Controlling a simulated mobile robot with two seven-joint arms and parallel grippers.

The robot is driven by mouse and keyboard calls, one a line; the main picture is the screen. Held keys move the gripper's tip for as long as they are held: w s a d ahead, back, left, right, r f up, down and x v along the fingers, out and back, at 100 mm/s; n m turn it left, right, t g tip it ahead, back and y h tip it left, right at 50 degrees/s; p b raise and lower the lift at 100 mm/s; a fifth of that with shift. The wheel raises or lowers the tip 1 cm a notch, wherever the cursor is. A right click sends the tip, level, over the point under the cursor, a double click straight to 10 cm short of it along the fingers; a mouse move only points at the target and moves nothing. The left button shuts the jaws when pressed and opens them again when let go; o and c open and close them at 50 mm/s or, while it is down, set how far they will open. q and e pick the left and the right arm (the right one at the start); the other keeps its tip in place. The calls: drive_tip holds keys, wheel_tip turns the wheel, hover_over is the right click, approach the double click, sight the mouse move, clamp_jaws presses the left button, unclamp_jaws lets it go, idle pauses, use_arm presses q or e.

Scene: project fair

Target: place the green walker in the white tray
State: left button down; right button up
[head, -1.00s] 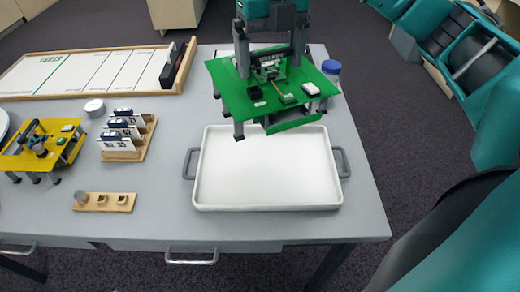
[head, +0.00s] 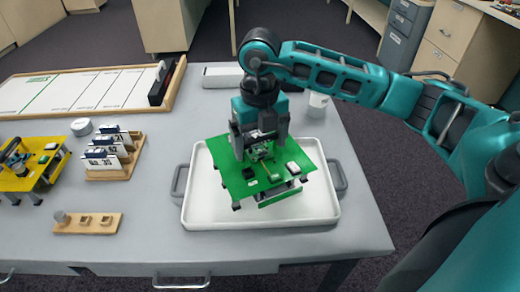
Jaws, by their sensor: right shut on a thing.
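The green walker (head: 233,178), a green board on short dark legs with small parts on top, is over the white tray (head: 205,216) in the head view. My right gripper (head: 261,143) points down and is shut on the middle part of the walker. The walker is roughly level and lies within the tray's outline. I cannot tell whether its legs touch the tray floor. The tray is otherwise empty and has grey handles at both sides. My left gripper is not in view.
A yellow walker (head: 40,172) stands at the left. A wooden rack of numbered cards (head: 110,160), a wooden block with holes (head: 88,223) and a round tin (head: 82,127) are nearby. A white lane board (head: 85,95) lies behind. A white container (head: 317,105) stands behind the tray.

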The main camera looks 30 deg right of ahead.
wheel_tip(320, 180, down, 2)
drive_tip(key=shift+f, duration=0.2)
drive_tip(key=shift+f, duration=0.15)
drive_tip(key=o, duration=0.9)
drive_tip(key=shift+c, duration=0.2)
